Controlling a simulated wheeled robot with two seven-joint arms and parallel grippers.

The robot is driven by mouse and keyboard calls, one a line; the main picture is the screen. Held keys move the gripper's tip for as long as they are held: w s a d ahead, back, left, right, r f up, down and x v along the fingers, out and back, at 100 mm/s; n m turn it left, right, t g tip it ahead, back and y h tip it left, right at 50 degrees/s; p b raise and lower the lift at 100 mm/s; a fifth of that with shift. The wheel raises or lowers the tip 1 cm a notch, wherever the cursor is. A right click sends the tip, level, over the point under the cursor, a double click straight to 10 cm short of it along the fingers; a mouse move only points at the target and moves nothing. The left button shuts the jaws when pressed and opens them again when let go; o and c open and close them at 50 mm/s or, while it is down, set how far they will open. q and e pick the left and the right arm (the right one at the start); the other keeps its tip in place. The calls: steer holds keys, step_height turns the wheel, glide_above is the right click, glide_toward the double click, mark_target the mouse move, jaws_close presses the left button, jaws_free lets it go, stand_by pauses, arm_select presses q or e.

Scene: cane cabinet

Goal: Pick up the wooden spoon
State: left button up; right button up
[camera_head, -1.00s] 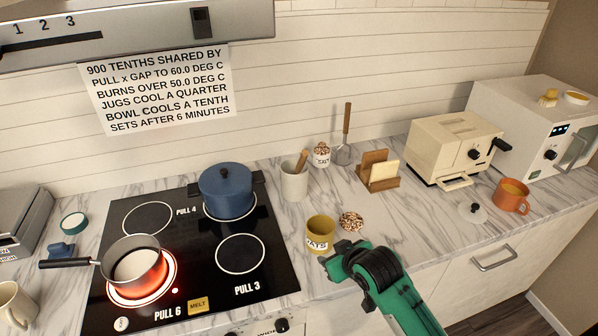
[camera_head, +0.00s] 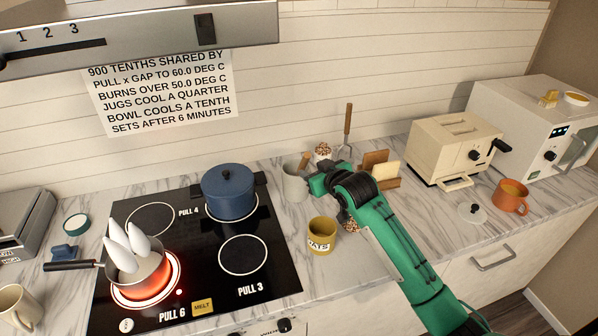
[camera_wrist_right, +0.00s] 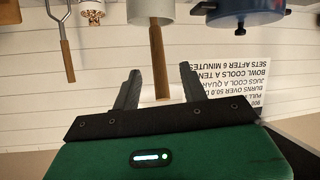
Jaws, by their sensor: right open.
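The wooden spoon stands in a grey crock (camera_head: 294,184) beside the hob; only the top of its handle (camera_head: 304,161) shows in the head view. In the right wrist view, which is upside down, the handle (camera_wrist_right: 161,55) comes out of the crock (camera_wrist_right: 148,10). My right gripper (camera_head: 314,178) is at the crock's right side. It is open, and in the wrist view its two fingers (camera_wrist_right: 158,86) show on either side of the handle, without visible contact. I cannot tell how deep the handle lies between them. My left gripper is out of view.
A blue pot (camera_head: 229,192) stands left of the crock. A saucepan (camera_head: 140,276) with white plumes above it sits on a glowing ring. The oats jar (camera_head: 322,236) is near my right arm.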

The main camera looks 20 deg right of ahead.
mark_target(306, 166)
steer(key=shift+x, duration=0.95)
steer(key=shift+w+f+p, duration=0.1)
steer(key=shift+w+p, duration=0.4)
steer(key=shift+p, duration=0.1)
steer(key=p+x, duration=0.1)
steer(key=x, duration=0.2)
steer(key=shift+w+f+p, duration=0.35)
steer(key=shift+w+f, duration=0.05)
steer(key=shift+w, duration=0.05)
jaws_close()
